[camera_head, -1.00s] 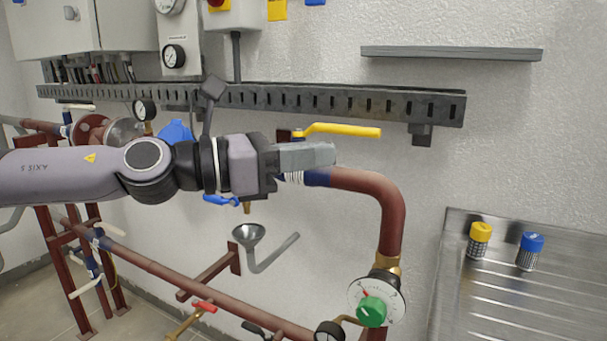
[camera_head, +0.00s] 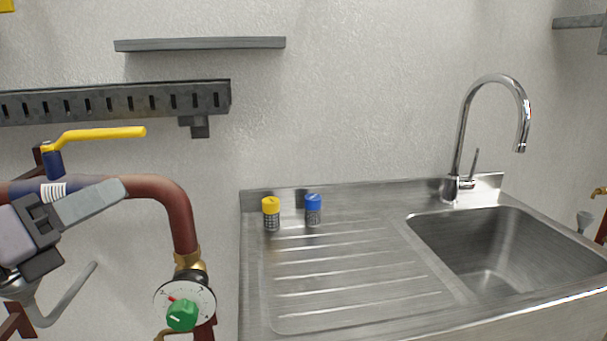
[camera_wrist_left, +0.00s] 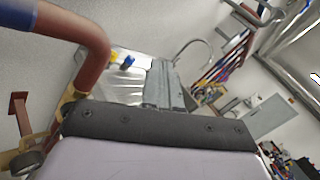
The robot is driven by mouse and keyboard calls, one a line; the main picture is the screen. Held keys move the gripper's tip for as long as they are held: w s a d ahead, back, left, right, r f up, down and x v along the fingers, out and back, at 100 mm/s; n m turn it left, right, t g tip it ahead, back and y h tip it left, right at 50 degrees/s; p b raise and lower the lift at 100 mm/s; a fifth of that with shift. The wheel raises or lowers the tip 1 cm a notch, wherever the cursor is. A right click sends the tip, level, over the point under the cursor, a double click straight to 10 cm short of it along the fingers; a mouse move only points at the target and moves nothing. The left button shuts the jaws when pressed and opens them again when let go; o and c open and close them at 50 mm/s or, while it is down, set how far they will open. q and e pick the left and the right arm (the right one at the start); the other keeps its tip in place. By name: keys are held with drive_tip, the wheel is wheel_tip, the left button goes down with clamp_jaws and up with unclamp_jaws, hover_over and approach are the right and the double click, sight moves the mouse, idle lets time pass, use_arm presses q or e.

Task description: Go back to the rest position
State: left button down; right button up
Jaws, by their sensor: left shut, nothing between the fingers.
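My left gripper (camera_head: 92,203) is at the left edge of the head view, in front of the red-brown pipe. Its fingers are shut together with nothing between them, pointing right and slightly up. The left wrist view is tilted and shows the dark gripper body (camera_wrist_left: 160,128) across its lower middle, with the bent pipe (camera_wrist_left: 85,45) at upper left. My right gripper is in neither view.
The bent pipe (camera_head: 180,215) carries a yellow lever valve (camera_head: 100,133) and a dial with a green knob (camera_head: 182,315). A steel sink (camera_head: 490,265) with a tap (camera_head: 465,120) stands right. Yellow-capped (camera_head: 271,213) and blue-capped (camera_head: 313,210) containers stand on its drainboard.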

use_arm(q)
wheel_tip(320, 180, down, 22)
drive_tip(key=a+n+g+y, duration=0.15)
drive_tip(key=n+y, duration=0.75)
drive_tip(key=n, duration=1.3)
drive_tip(key=s+d+f+n+g, duration=0.2)
drive_tip(key=s+f+n+g, duration=0.4)
drive_tip(key=s+f, duration=0.35)
drive_tip(key=s+d+f+n+g, duration=0.2)
drive_tip(key=s+f+n+g, duration=0.4)
drive_tip(key=s+f, duration=0.35)
drive_tip(key=w+d+f+t+h, duration=0.2)
drive_tip(key=w+d+f+t, duration=0.2)
drive_tip(key=w+f+t, duration=0.3)
wheel_tip(320, 180, up, 11)
drive_tip(key=a+p, duration=0.1)
drive_tip(key=p, duration=1.2)
drive_tip(key=shift+s+a+f, duration=0.15)
drive_tip(key=shift+s+a, duration=0.05)
drive_tip(key=shift+s, duration=0.1)
